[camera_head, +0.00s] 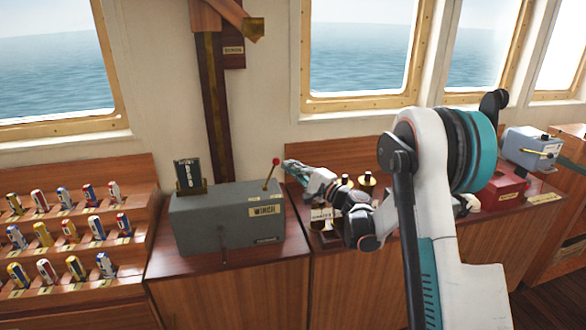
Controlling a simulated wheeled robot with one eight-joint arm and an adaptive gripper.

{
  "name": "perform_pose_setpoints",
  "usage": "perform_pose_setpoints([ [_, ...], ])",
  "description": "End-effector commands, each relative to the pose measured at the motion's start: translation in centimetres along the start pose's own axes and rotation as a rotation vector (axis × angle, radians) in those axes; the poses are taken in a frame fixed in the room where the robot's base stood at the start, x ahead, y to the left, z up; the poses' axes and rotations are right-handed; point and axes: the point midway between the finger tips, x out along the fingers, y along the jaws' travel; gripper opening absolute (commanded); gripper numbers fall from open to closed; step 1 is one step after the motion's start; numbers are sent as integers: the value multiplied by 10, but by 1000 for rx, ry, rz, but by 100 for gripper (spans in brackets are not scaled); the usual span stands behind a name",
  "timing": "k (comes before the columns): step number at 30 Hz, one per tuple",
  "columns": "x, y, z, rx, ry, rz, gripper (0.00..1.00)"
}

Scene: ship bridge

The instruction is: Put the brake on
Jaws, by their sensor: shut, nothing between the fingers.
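A grey box labelled WINCH (222,222) stands on the wooden counter, left of my arm. A thin lever with a red knob (276,162) rises from its top right, tilted to the right. A small plate at the lower right of the front is too small to read, so I cannot tell which part is the brake. My gripper (288,167) is shut and empty, just right of the red knob. I cannot tell if it touches the knob.
A dark card in a stand (189,176) is on the box's left top. A rack of several coloured cylinders (70,232) stands at left. Brass-topped items (367,181) sit behind my wrist. A red box (502,192) and a pale blue lever box (531,147) are at right.

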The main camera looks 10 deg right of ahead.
Motion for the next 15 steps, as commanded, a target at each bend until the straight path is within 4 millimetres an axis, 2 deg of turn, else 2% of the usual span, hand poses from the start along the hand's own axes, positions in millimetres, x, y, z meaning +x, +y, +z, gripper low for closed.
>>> perform_pose_setpoints([
  [15, 5, -6, 7, -66, -1, 48, 0],
])
